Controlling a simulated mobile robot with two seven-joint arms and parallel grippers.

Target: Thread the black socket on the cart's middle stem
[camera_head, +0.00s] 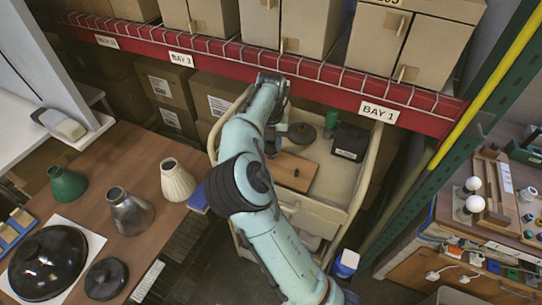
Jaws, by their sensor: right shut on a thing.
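The cart (331,206) is a cream trolley below the red shelf beam. My right arm reaches over it from the bottom. My right gripper (279,122) points down over the cart's left part, mostly hidden behind my own wrist. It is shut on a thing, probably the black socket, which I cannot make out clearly. A dark round base (301,134) stands on the cart just right of the gripper. The middle stem is not clearly visible, and I cannot tell whether the held thing touches it. My left gripper is not in view.
On the cart are a wooden board (296,174), a black box (349,142) and a green part (331,119). The red shelf beam (325,73) runs close behind. The left table (150,228) holds several lampshades. A workbench (440,225) stands at right.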

